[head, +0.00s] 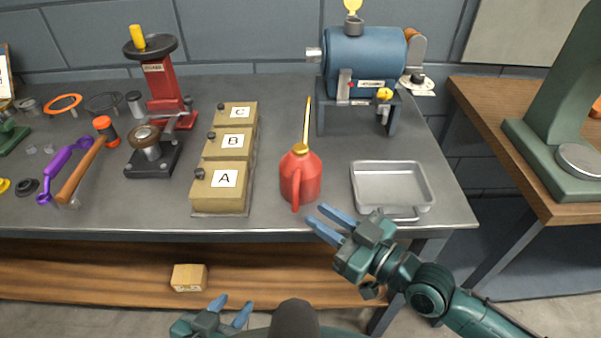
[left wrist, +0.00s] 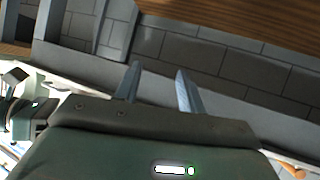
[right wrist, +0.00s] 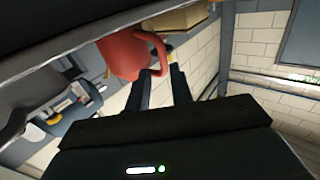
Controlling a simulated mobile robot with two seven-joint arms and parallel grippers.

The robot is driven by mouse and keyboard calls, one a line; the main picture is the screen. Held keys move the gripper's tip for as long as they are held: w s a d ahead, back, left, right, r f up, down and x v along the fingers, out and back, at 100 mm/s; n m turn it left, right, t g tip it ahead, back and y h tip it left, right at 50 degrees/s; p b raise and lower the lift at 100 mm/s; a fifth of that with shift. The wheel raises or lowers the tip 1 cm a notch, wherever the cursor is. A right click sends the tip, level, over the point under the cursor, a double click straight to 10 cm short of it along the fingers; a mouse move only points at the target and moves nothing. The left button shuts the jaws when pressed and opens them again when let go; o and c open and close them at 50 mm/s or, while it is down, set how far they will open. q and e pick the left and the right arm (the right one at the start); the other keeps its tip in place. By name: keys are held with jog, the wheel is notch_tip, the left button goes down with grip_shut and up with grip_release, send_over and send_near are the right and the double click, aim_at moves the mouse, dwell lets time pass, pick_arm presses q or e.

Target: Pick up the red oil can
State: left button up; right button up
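The red oil can (head: 301,176) stands upright on the grey workbench, with a brass collar and a long thin spout pointing up. Its red handle faces the front edge. My right gripper (head: 329,217) is open at the bench's front edge, just right of and in front of the can, apart from it in the head view. In the right wrist view the can (right wrist: 122,54) and its handle show beyond the fingers (right wrist: 165,80). My left gripper (head: 232,306) is open and empty, low in front of the bench; its fingers (left wrist: 157,85) also show in the left wrist view.
A metal tray (head: 391,213) sits right of the can. Boxes A (head: 220,190), B (head: 229,144) and C (head: 236,113) stand left of it. A blue motor (head: 362,62) is behind. A small wooden box (head: 188,277) lies on the lower shelf (head: 120,270).

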aim_at(303, 155)
jog(key=x, duration=0.3)
jog(key=shift+w+a, duration=0.1)
jog(key=shift+a, duration=0.05)
jog(key=shift+r+p+x, duration=0.2)
jog(key=shift+p+x, duration=0.45)
jog(key=shift+x, duration=2)
jog(key=shift+c, duration=0.3)
grip_shut()
jog(key=shift+r, duration=0.15)
